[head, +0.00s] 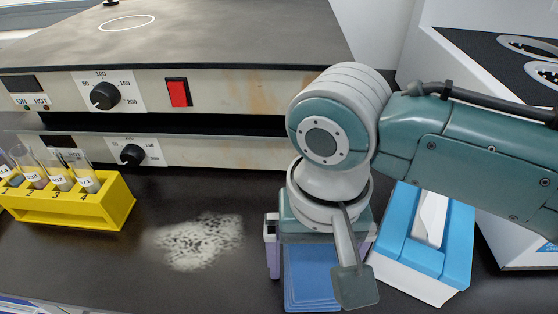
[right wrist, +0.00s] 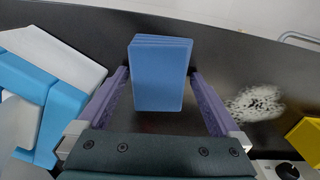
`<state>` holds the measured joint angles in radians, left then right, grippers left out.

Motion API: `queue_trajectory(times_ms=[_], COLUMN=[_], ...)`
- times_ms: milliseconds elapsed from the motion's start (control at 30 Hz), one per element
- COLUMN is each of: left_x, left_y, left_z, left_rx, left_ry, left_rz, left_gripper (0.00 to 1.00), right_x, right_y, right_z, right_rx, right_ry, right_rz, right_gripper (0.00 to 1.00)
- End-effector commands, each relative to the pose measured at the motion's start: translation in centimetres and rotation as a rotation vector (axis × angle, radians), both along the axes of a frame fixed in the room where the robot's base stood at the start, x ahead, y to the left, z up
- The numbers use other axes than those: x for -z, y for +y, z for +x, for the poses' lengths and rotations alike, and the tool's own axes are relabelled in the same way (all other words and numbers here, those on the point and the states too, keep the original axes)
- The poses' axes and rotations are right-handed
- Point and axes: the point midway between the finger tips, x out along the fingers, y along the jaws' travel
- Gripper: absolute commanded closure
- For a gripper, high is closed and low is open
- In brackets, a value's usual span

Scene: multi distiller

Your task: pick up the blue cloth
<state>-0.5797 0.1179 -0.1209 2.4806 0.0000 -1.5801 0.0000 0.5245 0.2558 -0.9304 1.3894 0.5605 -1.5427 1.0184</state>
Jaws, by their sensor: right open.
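The blue cloth (head: 312,284) is a folded, layered rectangle on the dark bench, partly hidden in the head view by my right gripper. In the right wrist view the cloth (right wrist: 158,75) lies between the two purple fingers, with a gap on either side. My right gripper (right wrist: 163,98) is open and points down over the cloth; in the head view its fingers (head: 318,243) show at both sides of the wrist. I cannot tell the exact height of the fingertips above the bench. My left gripper is in neither view.
A blue and white tissue box (head: 457,262) stands close to the right of my right gripper. A pale speckled spill (head: 197,241) lies to the left. A yellow rack (head: 75,212) with labelled tubes is at the far left. A hot plate (head: 225,95) stands behind.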

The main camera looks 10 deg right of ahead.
Motion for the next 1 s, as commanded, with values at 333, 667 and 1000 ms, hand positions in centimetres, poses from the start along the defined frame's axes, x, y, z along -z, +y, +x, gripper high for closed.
queue_trajectory(times_ms=[333,667,1000], left_x=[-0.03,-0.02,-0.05], left_y=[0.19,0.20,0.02], left_z=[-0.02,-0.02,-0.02], left_rx=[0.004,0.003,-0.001], left_ry=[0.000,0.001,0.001], left_rz=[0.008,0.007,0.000], left_gripper=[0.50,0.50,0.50], right_x=[-0.08,-0.09,-0.15], right_y=[0.04,0.04,0.04], right_z=[0.01,0.02,0.03], right_rx=[-0.001,-0.001,-0.001], right_ry=[0.000,0.000,-0.001], right_rz=[0.001,0.001,0.001], right_gripper=[0.20,0.57,0.70])
